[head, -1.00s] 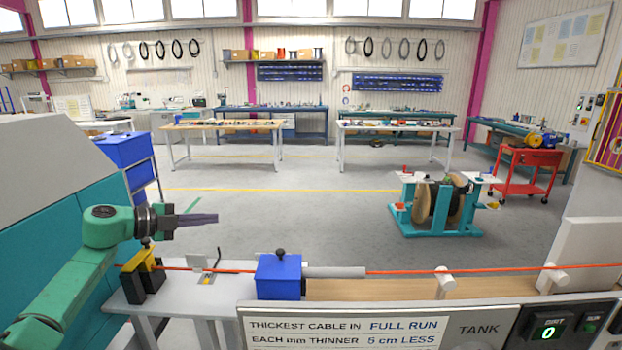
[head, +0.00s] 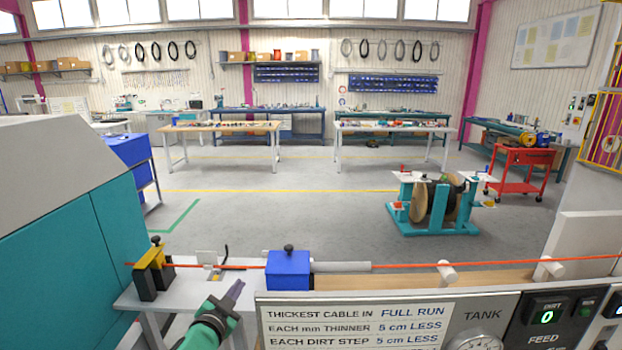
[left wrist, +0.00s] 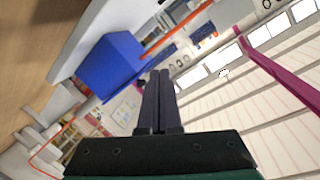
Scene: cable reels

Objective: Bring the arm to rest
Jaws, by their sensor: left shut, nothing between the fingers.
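My left arm comes in at the bottom of the head view, and its gripper (head: 234,292) is low in front of the small grey table, left of the sign panel. Its dark fingers are together and hold nothing. In the left wrist view the two fingers (left wrist: 157,100) lie side by side, pointing up the picture. My right gripper is in neither view.
An orange cable (head: 400,266) runs across, through a yellow-and-black clamp (head: 150,270) and a blue box (head: 288,270); the box also shows in the left wrist view (left wrist: 112,66). A sign panel (head: 350,325) stands right of my gripper. A cable reel (head: 428,202) sits beyond on open floor.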

